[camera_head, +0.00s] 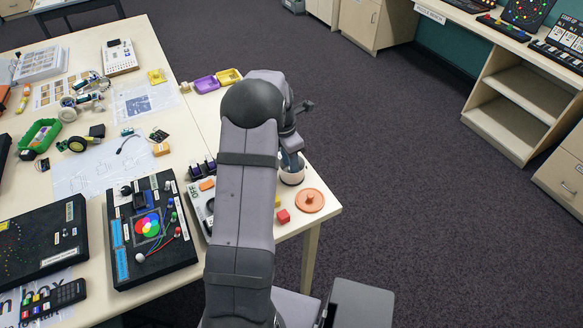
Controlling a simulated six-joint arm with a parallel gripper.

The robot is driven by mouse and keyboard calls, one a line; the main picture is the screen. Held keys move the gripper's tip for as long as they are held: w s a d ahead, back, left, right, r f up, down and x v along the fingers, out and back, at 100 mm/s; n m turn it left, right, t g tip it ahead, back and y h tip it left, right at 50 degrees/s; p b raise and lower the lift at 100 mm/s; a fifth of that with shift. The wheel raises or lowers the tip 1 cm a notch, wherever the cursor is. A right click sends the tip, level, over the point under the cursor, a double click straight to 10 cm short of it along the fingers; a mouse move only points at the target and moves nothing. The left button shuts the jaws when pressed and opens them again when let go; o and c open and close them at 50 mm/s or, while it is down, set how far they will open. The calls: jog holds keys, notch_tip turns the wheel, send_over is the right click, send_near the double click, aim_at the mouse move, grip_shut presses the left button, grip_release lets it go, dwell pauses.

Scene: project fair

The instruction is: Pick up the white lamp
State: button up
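No object stands out clearly as a white lamp. A small white ball-shaped piece (140,257) sits at the lower edge of a black board (180,253) that carries overlapping coloured discs; it may be the lamp, but I cannot tell. My gripper (291,158) points down at the table's right edge, over a small whitish round pot (292,178). Its fingertips are at or inside the pot's rim; whether they touch it I cannot tell. My arm hides part of the table, and the finger opening is too small to judge.
Purple (206,84) and yellow (229,76) trays stand behind my arm. Electronics and papers crowd the left. Open floor lies right.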

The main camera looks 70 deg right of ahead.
jog(key=shift+s+f, duration=0.1)
jog(key=shift+f, duration=0.4)
jog(key=c, duration=0.7)
jog(key=shift+o, duration=0.2)
jog(key=shift+r, duration=0.1)
